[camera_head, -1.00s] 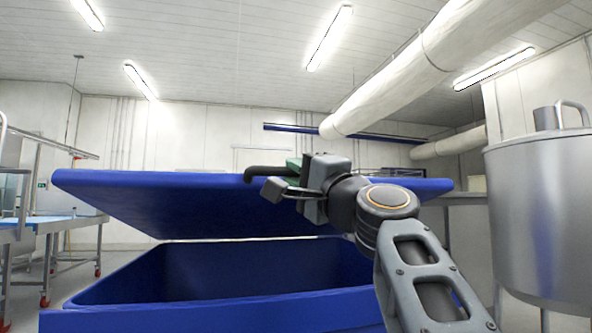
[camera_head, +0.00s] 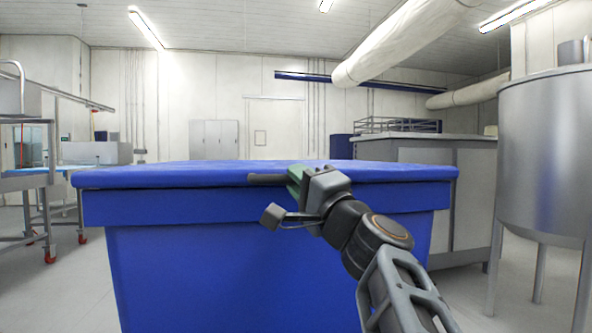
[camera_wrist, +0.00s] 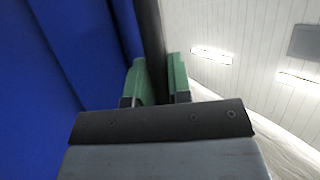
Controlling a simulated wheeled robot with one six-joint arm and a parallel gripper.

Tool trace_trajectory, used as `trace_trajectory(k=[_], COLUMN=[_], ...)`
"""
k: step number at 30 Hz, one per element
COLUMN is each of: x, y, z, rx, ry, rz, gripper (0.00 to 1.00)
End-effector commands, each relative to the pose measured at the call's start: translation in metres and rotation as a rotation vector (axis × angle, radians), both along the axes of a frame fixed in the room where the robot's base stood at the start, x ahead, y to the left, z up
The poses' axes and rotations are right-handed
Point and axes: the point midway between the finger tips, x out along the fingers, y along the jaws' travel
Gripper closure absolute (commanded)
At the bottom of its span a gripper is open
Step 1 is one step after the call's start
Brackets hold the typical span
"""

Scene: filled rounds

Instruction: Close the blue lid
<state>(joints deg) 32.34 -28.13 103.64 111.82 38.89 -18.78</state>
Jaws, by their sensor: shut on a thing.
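The blue lid (camera_head: 190,176) lies flat across the top of the large blue bin (camera_head: 200,260) in the head view, with no gap visible along its front edge. A dark handle bar (camera_head: 266,179) sticks out at the lid's front edge. My gripper (camera_head: 296,180) is at the front edge of the lid, its green pads shut on the dark handle. In the wrist view the dark handle (camera_wrist: 152,40) runs between the green pads of my gripper (camera_wrist: 160,82), and blue surface fills the left side. The inside of the bin is hidden.
A steel tank (camera_head: 545,150) on legs stands at the right. A grey counter (camera_head: 420,155) is behind the bin to the right. A metal table with red casters (camera_head: 50,256) is at the left. Floor is clear at the left of the bin.

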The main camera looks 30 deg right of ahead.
Motion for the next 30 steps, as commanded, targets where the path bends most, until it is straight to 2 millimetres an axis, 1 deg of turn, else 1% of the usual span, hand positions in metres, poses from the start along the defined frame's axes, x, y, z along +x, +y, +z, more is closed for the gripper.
trace_trajectory(k=[1,12,13,15,30], x=[0.0041,0.0059,0.0060,0.0060,0.0053], y=[-0.0023,-0.0020,-0.0020,-0.0019,-0.0022], z=[-0.0124,-0.0163,-0.0163,-0.0162,-0.0131], rx=[0.005,0.004,0.004,0.003,0.005], ry=[0.021,0.026,0.026,0.026,0.024], rz=[-0.001,0.001,0.001,0.001,0.000], gripper=[1.00,1.00,0.78,0.71,0.71])
